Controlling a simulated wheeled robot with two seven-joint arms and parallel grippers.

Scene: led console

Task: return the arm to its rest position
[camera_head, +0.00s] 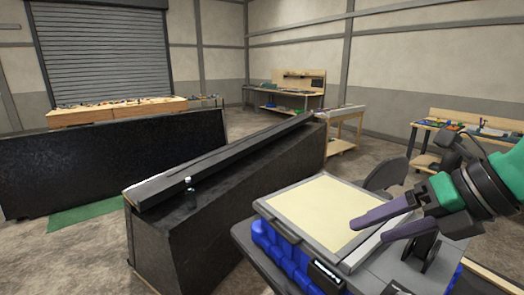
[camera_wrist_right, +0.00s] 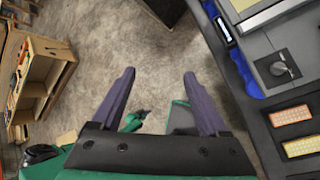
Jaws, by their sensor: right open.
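My right gripper (camera_head: 368,230) comes in from the right, with its two purple fingers spread apart and nothing between them. In the head view it overlaps the right edge of a console with a pale cream panel (camera_head: 308,205). In the right wrist view the fingers of my gripper (camera_wrist_right: 159,73) are apart over bare concrete floor. The console (camera_wrist_right: 250,62) lies to the right of them there, apart from the fingers. My left gripper is not in view.
A long black bench (camera_head: 215,200) stands left of the console, with a small dark bottle (camera_head: 190,191) on it. A wooden workbench (camera_head: 465,140) is at the right. The wrist view shows a black lever (camera_wrist_right: 280,68), an orange keypad (camera_wrist_right: 291,115) and a wooden shelf (camera_wrist_right: 42,75).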

